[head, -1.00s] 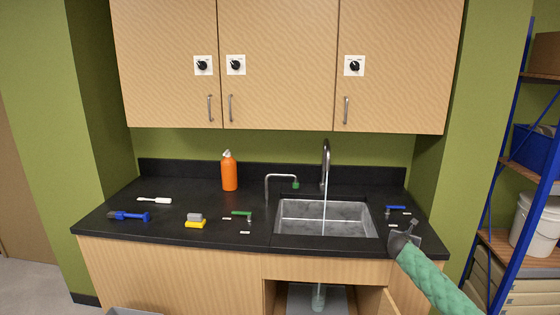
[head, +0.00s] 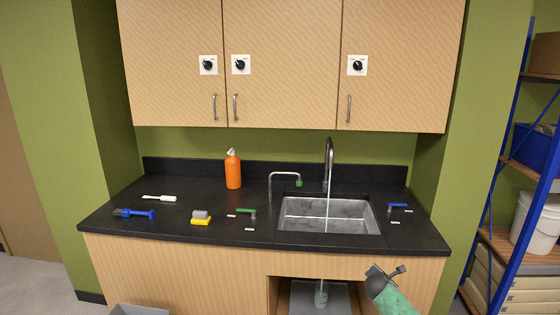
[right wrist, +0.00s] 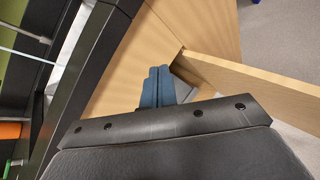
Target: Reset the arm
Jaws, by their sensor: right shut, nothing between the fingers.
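My right gripper (head: 388,273) is at the lower right of the head view, in front of the cabinet below the counter edge. In the right wrist view its two blue-grey fingers (right wrist: 158,88) are together, with nothing between them. The wooden cabinet front and an open door panel (right wrist: 250,80) lie beyond the fingers. My right arm's green sleeve (head: 394,303) comes in from the bottom of the head view. My left gripper is not in view.
The black counter (head: 180,226) holds a sink (head: 360,224), a tall faucet (head: 329,160), an orange bottle (head: 233,172), a blue-handled tool (head: 134,213) and a yellow-grey block (head: 201,217). A blue valve handle (head: 398,205) is right of the sink. A blue shelf rack (head: 515,160) stands at right.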

